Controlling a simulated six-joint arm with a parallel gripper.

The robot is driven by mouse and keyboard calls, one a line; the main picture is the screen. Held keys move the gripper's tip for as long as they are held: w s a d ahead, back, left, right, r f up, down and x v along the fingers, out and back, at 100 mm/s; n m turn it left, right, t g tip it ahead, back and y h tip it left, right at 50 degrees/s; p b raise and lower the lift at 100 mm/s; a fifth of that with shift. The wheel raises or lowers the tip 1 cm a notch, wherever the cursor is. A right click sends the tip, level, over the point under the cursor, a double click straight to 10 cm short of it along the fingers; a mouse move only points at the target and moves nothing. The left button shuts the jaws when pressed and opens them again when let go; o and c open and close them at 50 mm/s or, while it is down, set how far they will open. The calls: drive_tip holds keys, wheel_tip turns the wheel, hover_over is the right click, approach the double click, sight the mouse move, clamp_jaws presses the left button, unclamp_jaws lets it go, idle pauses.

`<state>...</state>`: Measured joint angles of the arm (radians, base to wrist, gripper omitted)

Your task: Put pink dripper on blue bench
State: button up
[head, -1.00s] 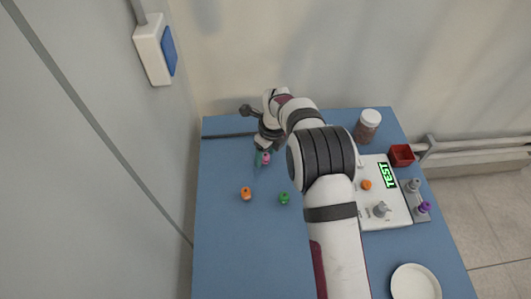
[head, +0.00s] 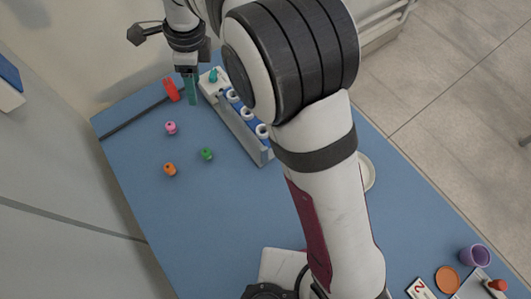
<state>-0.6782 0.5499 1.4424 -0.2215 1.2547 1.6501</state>
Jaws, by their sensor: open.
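The pink dripper (head: 171,128) stands on the blue bench (head: 215,220), in the left part of the head view, with nothing touching it. An orange dripper (head: 169,169) and a green dripper (head: 207,153) stand nearer on the same bench. My gripper (head: 191,91) has teal fingers pointing down. It is open and looks empty, beyond the pink dripper and a little to its right in the picture. Its height above the bench is hard to tell.
A red cylinder (head: 171,89) is close left of my gripper. A grey rack (head: 242,133) with blue-and-white rings stands to the right, partly hidden by my arm. A white plate (head: 367,173) and a purple cup (head: 475,255) are farther right. The bench's front left is clear.

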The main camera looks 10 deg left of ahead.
drive_tip(key=s+d+r+n, duration=0.2)
drive_tip(key=s+d+r, duration=0.1)
drive_tip(key=d, duration=0.6)
drive_tip(key=s+d+r+n, duration=0.3)
drive_tip(key=s+d, duration=0.1)
drive_tip(key=d, duration=0.5)
drive_tip(key=s+d+f+n, duration=0.1)
drive_tip(key=s+d+n, duration=0.1)
drive_tip(key=s+d, duration=0.3)
drive_tip(key=s+d+f+n, duration=0.2)
drive_tip(key=s+d, duration=0.3)
drive_tip(key=s, duration=0.5)
drive_tip(key=shift+n, duration=0.6)
